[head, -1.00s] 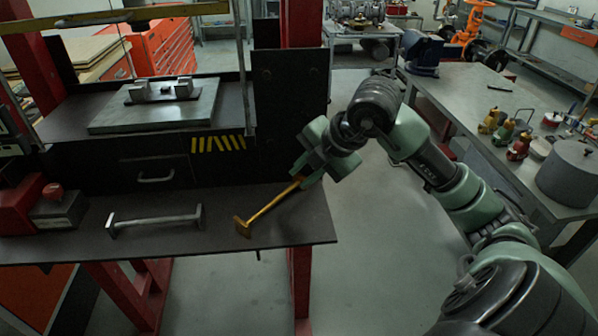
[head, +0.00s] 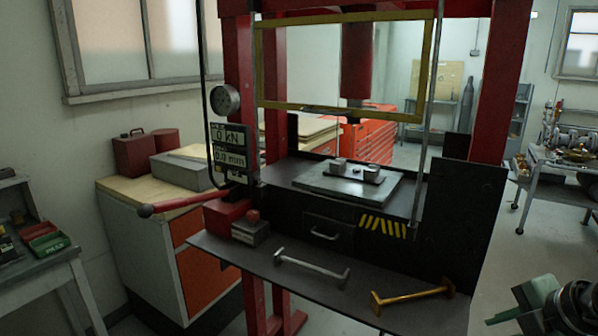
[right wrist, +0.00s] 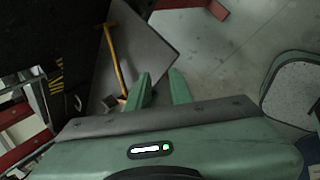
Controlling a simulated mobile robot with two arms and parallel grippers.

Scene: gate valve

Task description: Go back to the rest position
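In the head view my right arm shows only at the lower right corner, with the green gripper (head: 506,312) just off the right edge of the press table (head: 415,316). A yellow handle (head: 412,296) lies on that table near its right end. The handle also shows in the right wrist view (right wrist: 116,55), left of the fingers and apart from them. My left gripper is in neither view.
A silver handle (head: 312,265) lies left of the yellow one. The red press frame (head: 497,85) stands behind the table, with a gauge (head: 225,100) and red lever (head: 185,203) at left. A wooden-topped cabinet (head: 150,190) is left.

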